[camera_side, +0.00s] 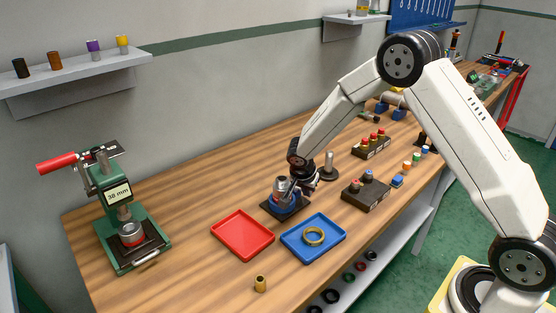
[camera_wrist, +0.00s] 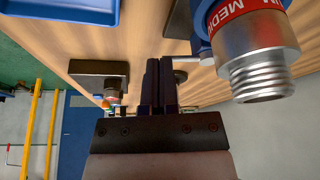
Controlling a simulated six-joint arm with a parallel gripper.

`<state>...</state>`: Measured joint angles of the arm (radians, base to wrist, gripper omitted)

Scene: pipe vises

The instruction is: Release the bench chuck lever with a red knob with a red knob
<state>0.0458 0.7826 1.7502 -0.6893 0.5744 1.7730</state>
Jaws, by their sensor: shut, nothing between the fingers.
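The bench chuck (camera_side: 284,203) stands on a dark square plate on the bench, with a grey threaded metal piece (camera_side: 283,186) upright in it. In the wrist view the chuck's blue body with a red lettered band and the threaded metal piece (camera_wrist: 258,75) fill the upper right. My gripper (camera_side: 306,186) is right beside the chuck, on its right in the side view. In the wrist view its dark fingers (camera_wrist: 161,85) are together and empty. A thin metal rod (camera_wrist: 187,59), perhaps the lever, runs from the chuck toward the fingertips; contact is unclear. I cannot make out its red knob.
A dark block with knobs (camera_side: 366,195) is to the right. A green press with a red handle (camera_side: 124,222) stands left. A brass fitting (camera_side: 260,284) stands near the front edge.

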